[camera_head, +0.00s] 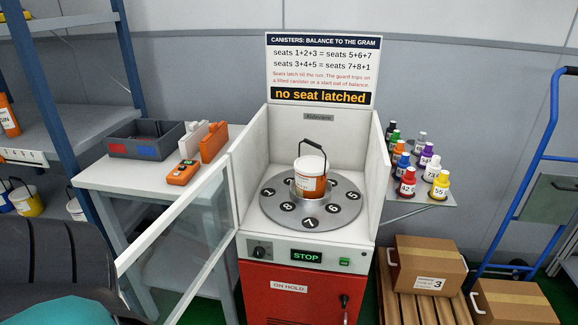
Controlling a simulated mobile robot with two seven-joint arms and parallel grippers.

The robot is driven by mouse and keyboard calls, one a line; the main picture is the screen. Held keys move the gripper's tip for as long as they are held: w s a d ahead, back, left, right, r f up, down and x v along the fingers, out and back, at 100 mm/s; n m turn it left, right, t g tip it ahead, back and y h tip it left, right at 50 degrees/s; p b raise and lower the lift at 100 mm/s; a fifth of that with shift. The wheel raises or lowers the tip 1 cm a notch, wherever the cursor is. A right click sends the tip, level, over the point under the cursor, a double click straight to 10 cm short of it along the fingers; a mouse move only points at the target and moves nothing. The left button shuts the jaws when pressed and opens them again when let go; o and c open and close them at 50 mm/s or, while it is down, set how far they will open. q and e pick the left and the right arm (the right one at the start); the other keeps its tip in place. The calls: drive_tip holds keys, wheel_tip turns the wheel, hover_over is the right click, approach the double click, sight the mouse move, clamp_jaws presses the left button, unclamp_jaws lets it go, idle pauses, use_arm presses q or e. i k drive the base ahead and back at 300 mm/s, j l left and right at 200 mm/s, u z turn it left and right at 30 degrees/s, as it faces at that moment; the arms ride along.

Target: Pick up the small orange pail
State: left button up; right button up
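A small pail (310,178) with a white upper part, an orange lower part with a label, and a dark wire handle raised above it stands upright in the middle of the round grey turntable (268,212). The turntable has numbered black seats around it; some numbers are hidden behind the pail. It sits inside a white open-fronted cabinet (257,150). Neither of my grippers shows in the head view.
A glass door (180,245) stands open at the cabinet's left front. A side table (110,178) holds a grey bin (150,150) and an orange handheld device (183,173). Several small coloured bottles stand on a right shelf (420,205). Cartons (425,265) and a blue hand truck (535,160) are at right.

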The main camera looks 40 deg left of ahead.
sight(311, 172)
drive_tip(key=i+u, duration=0.15)
drive_tip(key=u, duration=0.25)
drive_tip(key=i+l+u, duration=0.1)
drive_tip(key=u, duration=0.35)
drive_tip(key=i+l+u, duration=0.1)
drive_tip(key=l+u, duration=0.15)
drive_tip(key=u, duration=0.15)
drive_tip(key=l+u, duration=0.15)
drive_tip(key=u, duration=0.25)
drive_tip(key=i+l+u, duration=0.1)
drive_tip(key=l+u, duration=0.15)
drive_tip(key=u, duration=0.2)
drive_tip(key=l+u, duration=0.2)
drive_tip(key=u, duration=0.2)
